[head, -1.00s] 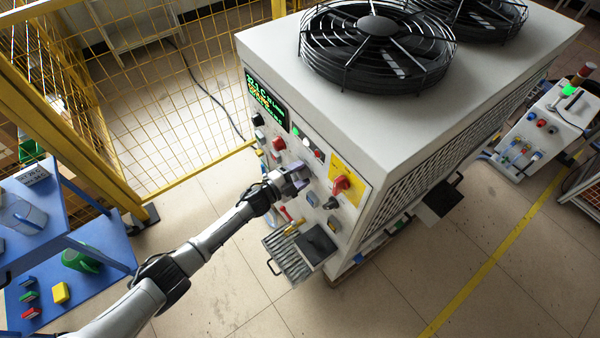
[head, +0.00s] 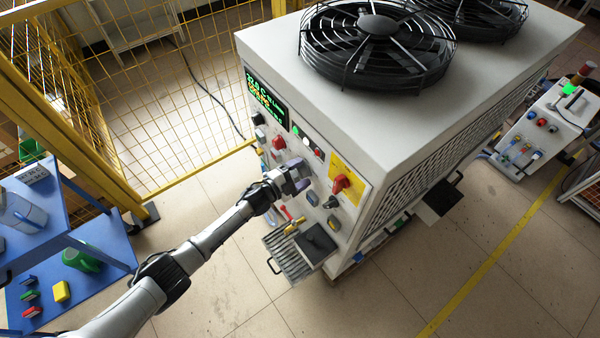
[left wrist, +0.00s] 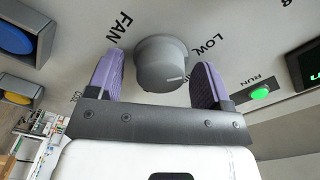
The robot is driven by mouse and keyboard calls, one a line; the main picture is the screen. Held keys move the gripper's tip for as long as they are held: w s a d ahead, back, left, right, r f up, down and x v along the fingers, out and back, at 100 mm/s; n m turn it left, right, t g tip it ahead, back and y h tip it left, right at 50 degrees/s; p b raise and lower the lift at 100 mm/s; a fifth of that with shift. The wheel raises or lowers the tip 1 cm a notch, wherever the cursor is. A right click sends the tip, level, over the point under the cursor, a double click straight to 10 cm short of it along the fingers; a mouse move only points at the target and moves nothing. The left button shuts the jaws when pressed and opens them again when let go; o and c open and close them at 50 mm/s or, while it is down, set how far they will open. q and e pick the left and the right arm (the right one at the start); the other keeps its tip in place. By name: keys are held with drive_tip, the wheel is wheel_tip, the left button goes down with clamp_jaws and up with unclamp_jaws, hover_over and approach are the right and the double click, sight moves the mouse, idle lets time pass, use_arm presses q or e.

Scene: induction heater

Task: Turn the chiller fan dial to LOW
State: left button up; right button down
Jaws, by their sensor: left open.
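The chiller (head: 400,110) is a large white cabinet with black fans on top and a control panel on its left face. In the left wrist view, the grey fan dial (left wrist: 162,62) sits under the words FAN and LOW, with a pale pointer line on its lower right. My left gripper (left wrist: 155,82) is open, its purple fingers on either side of the dial, with a gap visible at each side. In the head view my left gripper (head: 296,180) is at the panel and hides the dial. My right gripper is not in view.
A red switch on a yellow plate (head: 342,184) is right of my gripper. A slatted tray (head: 288,256) juts out below. A green RUN light (left wrist: 260,93) and a blue button (left wrist: 14,40) flank the dial. A blue cart (head: 95,240) stands at left.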

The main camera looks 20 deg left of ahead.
use_arm(q)
drive_tip(key=p+v, duration=0.1)
drive_tip(key=v, duration=1.2)
drive_tip(key=shift+s+a, duration=0.25)
drive_tip(key=shift+s, duration=0.1)
